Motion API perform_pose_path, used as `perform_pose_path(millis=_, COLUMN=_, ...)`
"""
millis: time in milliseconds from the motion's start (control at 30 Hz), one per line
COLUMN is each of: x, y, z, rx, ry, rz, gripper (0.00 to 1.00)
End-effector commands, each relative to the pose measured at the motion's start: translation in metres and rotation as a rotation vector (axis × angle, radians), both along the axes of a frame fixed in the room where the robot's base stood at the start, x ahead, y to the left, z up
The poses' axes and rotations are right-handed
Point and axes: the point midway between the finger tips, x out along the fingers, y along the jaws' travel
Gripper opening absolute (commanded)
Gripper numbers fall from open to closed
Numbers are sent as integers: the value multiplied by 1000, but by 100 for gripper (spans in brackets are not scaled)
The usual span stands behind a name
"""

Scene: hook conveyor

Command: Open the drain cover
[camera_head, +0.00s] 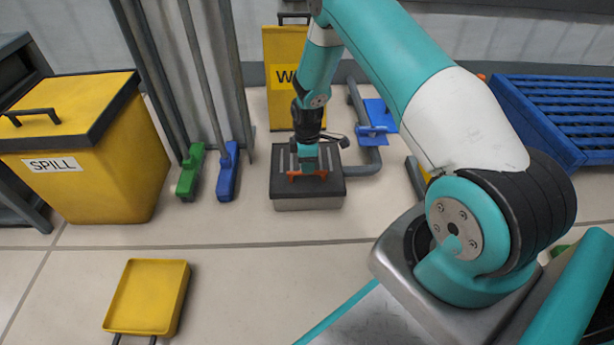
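The drain cover (329,188) is a dark, slatted square lid on top of a low grey box (308,204) on the floor, near the middle of the view. It lies flat on the box and looks closed. My gripper (308,175) points down right over the middle of the cover and hides part of its slats. An orange-red piece shows at the gripper's lower end, against the cover. I cannot tell whether it is a handle or part of the fingers. Whether the fingers are open or shut, or touch the cover, is too small to see.
A yellow SPILL bin (120,170) stands left, with green (190,172) and blue (228,174) brooms beside it. A grey pipe (368,140) curves right of the box; a yellow sign (281,60) stands behind. A yellow dustpan (148,297) lies in front left. The floor before the box is clear.

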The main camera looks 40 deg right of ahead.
Motion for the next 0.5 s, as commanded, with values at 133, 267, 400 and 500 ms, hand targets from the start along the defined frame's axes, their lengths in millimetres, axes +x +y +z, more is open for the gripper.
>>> perform_pose_path(millis=133, x=0, y=0, z=-23, rx=0, ry=0, rz=0, gripper=38)
perform_pose_path(millis=267, x=0, y=0, z=-29, rx=1, ry=1, rz=0, gripper=38)
perform_pose_path(millis=400, x=0, y=0, z=-29, rx=0, ry=0, rz=0, gripper=38)
perform_pose_path(millis=500, x=0, y=0, z=-29, rx=0, ry=0, rz=0, gripper=38)
